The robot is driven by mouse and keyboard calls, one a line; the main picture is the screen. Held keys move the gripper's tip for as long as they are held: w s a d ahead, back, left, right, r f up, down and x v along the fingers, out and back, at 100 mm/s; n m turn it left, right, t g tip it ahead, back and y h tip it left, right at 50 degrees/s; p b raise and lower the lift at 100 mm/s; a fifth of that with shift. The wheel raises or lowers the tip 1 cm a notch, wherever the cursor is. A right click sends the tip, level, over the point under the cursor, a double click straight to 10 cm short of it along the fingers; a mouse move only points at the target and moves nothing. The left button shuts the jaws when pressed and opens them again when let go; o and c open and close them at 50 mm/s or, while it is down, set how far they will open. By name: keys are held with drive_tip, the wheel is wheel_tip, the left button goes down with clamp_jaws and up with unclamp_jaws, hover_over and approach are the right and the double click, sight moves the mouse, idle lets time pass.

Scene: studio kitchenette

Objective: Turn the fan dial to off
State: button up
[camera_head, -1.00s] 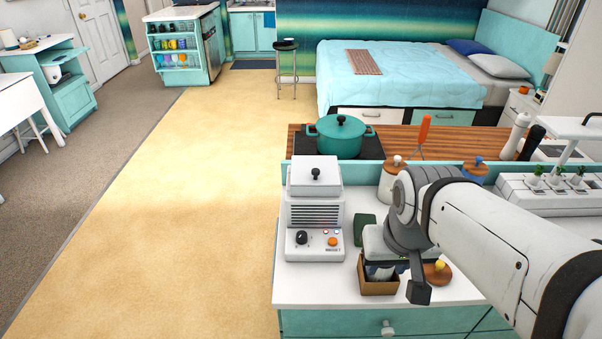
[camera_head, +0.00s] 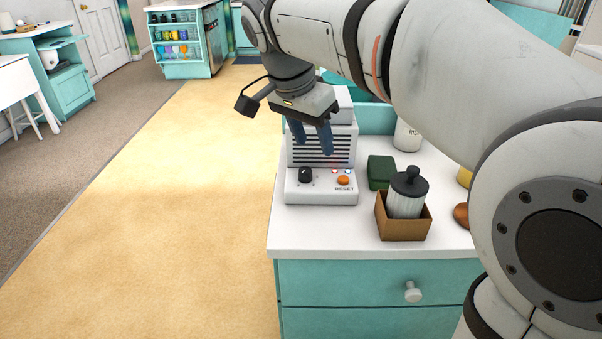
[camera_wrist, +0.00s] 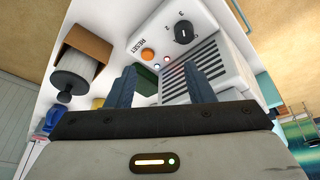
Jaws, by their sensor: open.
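The fan dial (camera_head: 305,175) is a small black knob on the lower front of a white appliance (camera_head: 346,189) with a slatted grille, on the white counter. In the wrist view the dial (camera_wrist: 183,31) shows at the top, with a white mark and the digits 0 and 2 legible beside it. An orange reset button (camera_head: 343,180) sits to its right. My gripper (camera_head: 312,144) is open and empty, blue fingers pointing down in front of the grille, above the dial and apart from it. In the wrist view my gripper (camera_wrist: 162,82) shows both fingers spread. My arm hides part of the appliance's top.
A brown box (camera_head: 404,229) with a ribbed, black-lidded jar (camera_head: 407,196) stands right of the appliance. A dark green block (camera_head: 380,172) lies between them. A white canister (camera_head: 407,137) stands behind. The counter's front strip is clear.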

sight(304, 170)
drive_tip(key=w+f+b, duration=0.1)
drive_tip(key=f+b, duration=0.1)
drive_tip(key=f, duration=0.1)
drive_tip(key=w+a+f+m+b, duration=0.1)
drive_tip(key=f, duration=0.2)
drive_tip(key=w+f+m+b, duration=0.1)
drive_tip(key=f+b, duration=0.1)
drive_tip(key=shift+w+a+f+h+b, duration=0.2)
drive_tip(key=shift+f+h+b, duration=0.1)
drive_tip(key=shift+f+h, duration=0.1)
drive_tip(key=shift+c, duration=0.5)
drive_tip(key=c, duration=0.9)
